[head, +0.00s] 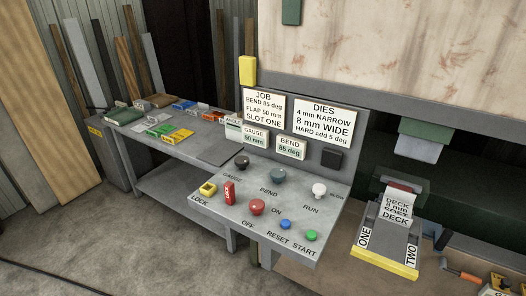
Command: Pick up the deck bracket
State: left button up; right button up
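A grey piece with white labels reading "DECK" (398,202), likely the deck bracket, sits at the right in the head view. It has a dark red strip near its top and rests in a grey holder with a yellow front bar (384,263). The holder's sides are marked "ONE" and "TWO". The smaller print on the piece is hard to read, and its lower end is hidden in the holder. Neither of my grippers is in view.
A control panel (215,208) with knobs and buttons stands left of the holder. Behind it is a grey workbench (185,160) with several small coloured items. An orange-handled tool (460,276) lies at lower right. Machine parts (418,141) overhang behind the holder. Floor at lower left is mostly clear.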

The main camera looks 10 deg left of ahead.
aim_at(393, 209)
jog(key=i+l+u, duration=0.15)
jog(key=l, duration=0.2)
jog(key=i+l+u, duration=0.1)
jog(key=l, duration=0.3)
jog(key=i+l+u, duration=0.15)
jog(key=l, duration=0.25)
jog(key=i, duration=0.1)
